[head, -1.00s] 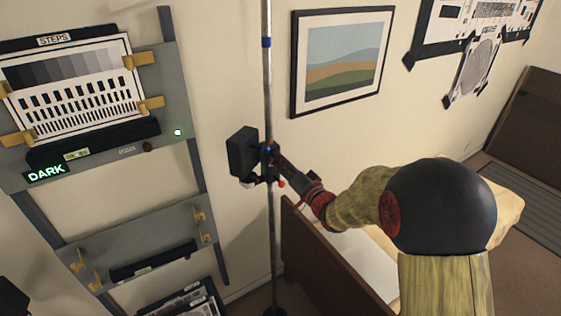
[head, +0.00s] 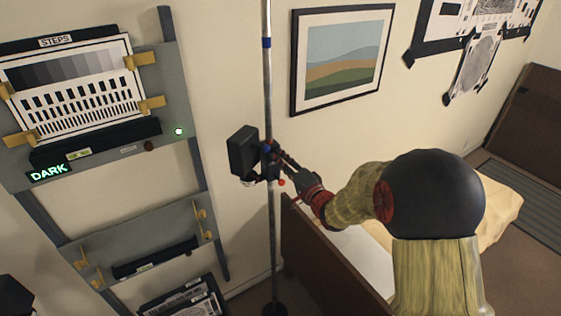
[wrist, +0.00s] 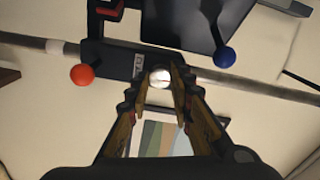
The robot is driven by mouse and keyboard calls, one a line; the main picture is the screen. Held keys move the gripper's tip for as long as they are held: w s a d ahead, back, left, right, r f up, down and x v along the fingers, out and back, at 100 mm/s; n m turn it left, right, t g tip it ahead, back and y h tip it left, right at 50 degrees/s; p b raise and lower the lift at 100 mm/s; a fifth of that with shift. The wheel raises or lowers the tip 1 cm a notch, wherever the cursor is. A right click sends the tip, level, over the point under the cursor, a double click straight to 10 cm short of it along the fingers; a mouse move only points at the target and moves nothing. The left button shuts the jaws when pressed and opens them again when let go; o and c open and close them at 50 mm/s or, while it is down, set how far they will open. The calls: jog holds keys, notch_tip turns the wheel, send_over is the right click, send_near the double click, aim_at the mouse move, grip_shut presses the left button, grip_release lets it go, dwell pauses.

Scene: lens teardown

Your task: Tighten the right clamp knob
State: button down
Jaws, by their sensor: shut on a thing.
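A clamp (head: 270,162) sits on a vertical pole (head: 268,90) and carries a black box-shaped unit (head: 243,152). In the wrist view, the dark clamp block (wrist: 112,60) has a round, silver-white knob (wrist: 159,77) at its end. My gripper (wrist: 160,90) has its two fingers on either side of this knob and is shut on it. A red ball knob (wrist: 82,75) is to the left and a blue ball knob (wrist: 223,56) to the right, both apart from the fingers. In the head view, my gripper (head: 282,160) reaches the clamp from the right; its fingertips are too small to judge there.
A grey rack (head: 180,95) with a test chart stands left of the pole. A framed picture (head: 342,58) hangs behind, to the right. A brown panel (head: 325,262) stands below my arm.

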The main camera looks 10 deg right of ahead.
jog(key=c, duration=1.6)
grip_release()
jog(key=v, duration=1.2)
